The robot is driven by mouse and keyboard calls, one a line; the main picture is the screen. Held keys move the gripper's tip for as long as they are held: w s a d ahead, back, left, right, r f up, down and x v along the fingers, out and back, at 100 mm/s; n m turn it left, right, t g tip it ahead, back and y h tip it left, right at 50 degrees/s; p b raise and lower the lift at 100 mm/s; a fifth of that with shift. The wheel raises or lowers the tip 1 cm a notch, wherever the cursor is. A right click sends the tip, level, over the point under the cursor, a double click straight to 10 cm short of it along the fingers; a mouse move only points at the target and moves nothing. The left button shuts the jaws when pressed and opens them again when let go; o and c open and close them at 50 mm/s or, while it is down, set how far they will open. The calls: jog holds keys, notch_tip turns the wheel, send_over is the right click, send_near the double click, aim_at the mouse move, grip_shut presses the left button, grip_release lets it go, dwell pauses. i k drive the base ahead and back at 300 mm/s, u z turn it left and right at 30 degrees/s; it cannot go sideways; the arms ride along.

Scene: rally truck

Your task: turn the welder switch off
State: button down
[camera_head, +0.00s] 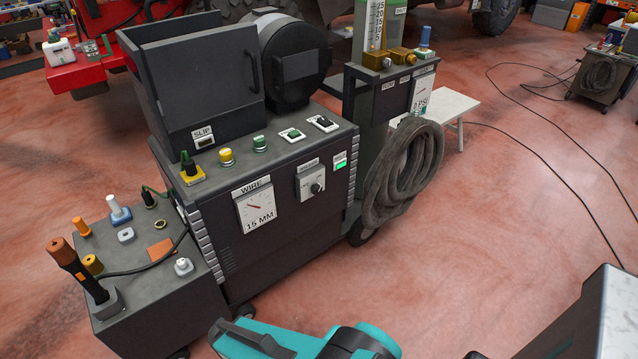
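The welder (270,245) is a dark cabinet at the centre left, with a "WIRE" gauge (257,207) reading about 15 MM on its front. Right of the gauge is a pale plate with a dark rotary knob (316,188); its small label is unreadable. A small green lit indicator (340,164) is above and right of the knob. On the top edge are a green switch (291,134) and a black switch (323,123) on white plates. I cannot tell which is the welder switch. My gripper (238,337), at the end of my teal arm, is at the bottom edge, well below the panel and touching nothing; its fingers are partly cut off.
A lower box (150,290) with a torch (75,268) and several plugs adjoins the welder's left. A coiled hose (405,175) hangs at its right. A white stool (455,108) stands behind. Red floor (480,220) to the right is open, crossed by black cables.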

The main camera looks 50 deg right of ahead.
aim_at(316, 189)
jog(key=z, duration=4.3)
jog(key=i, duration=0.1)
jog(key=u, duration=2.7)
jog(key=k, duration=0.95)
jog(key=u, duration=0.15)
jog(key=i, duration=0.75)
